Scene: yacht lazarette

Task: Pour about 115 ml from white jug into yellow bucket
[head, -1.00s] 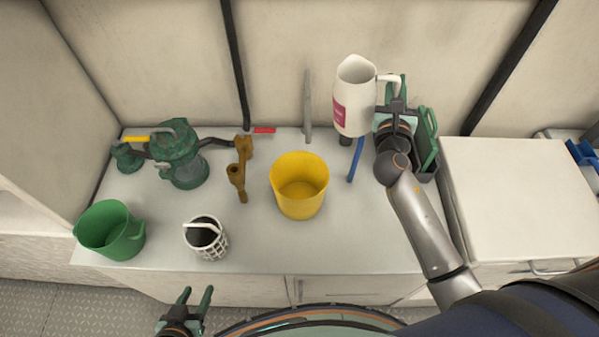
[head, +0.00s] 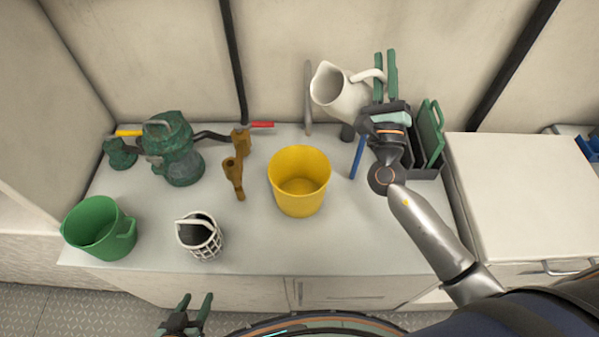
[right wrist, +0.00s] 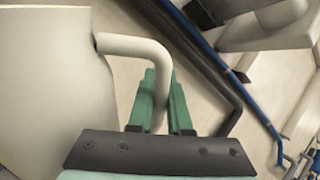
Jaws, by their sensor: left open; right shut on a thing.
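The white jug (head: 338,95) is held above the counter by my right gripper (head: 384,78), which is shut on its handle. The jug is tilted with its mouth toward the left, up and to the right of the yellow bucket. In the right wrist view the jug body (right wrist: 50,90) fills the left side and its handle (right wrist: 140,50) passes between the green fingers (right wrist: 160,100). The yellow bucket (head: 299,183) stands upright on the counter; its visible inside shows only yellow. No stream shows from the jug. My left gripper (head: 196,308) is open and empty in front of the counter.
A green bucket (head: 99,228) and a black and white container (head: 199,236) stand at the left front. A dark caddy (head: 427,171) stands at the right.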

